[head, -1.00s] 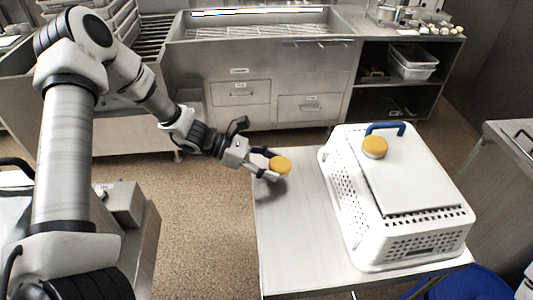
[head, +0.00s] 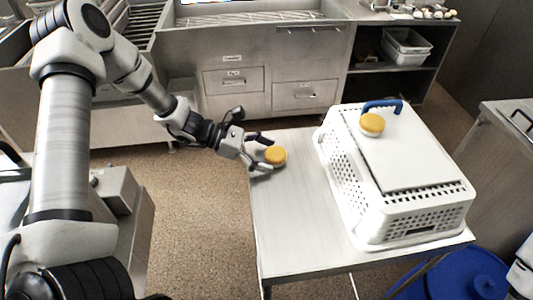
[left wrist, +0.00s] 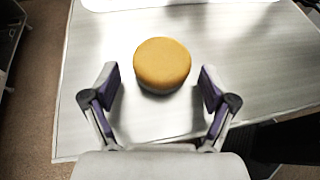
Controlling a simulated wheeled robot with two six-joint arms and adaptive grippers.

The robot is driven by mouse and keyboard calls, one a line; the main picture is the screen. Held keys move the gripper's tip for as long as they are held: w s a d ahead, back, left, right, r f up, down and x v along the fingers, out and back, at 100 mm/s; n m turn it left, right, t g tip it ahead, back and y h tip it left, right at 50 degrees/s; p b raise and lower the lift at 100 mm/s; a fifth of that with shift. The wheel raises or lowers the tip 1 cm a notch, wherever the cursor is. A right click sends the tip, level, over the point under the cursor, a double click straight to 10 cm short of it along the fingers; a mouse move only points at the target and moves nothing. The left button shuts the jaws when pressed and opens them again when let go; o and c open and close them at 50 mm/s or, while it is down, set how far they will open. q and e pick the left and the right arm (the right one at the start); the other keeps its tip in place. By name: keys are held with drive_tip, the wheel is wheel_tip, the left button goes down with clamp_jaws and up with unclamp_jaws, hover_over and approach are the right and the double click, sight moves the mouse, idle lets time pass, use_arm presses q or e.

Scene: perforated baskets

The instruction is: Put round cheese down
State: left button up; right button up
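A round cheese (head: 275,156) with an orange top sits on the table (head: 284,225) near its far left corner. In the left wrist view the cheese (left wrist: 162,65) lies between and slightly beyond my left gripper's fingers, with a gap on each side. My left gripper (head: 262,155) is open around it, low over the table (left wrist: 88,47). A second round cheese (head: 372,124) rests on the white lid of the perforated basket (head: 345,170). My right gripper is not clearly in view; only a bit of a white arm part shows at the lower right edge.
The table's front left is clear. A blue round bin (head: 460,275) stands below at the right. A steel counter (head: 265,75) with drawers stands behind.

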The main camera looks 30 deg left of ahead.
use_arm(q)
drive_tip(key=shift+r, duration=0.2)
drive_tip(key=shift+s+a+r, duration=0.1)
drive_tip(key=shift+a+r, duration=0.1)
drive_tip(key=shift+a, duration=0.1)
drive_tip(key=p+v, duration=0.4)
drive_tip(key=v, duration=0.7)
drive_tip(key=shift+s+a, duration=0.1)
drive_tip(key=shift+s, duration=0.05)
idle(0.9)
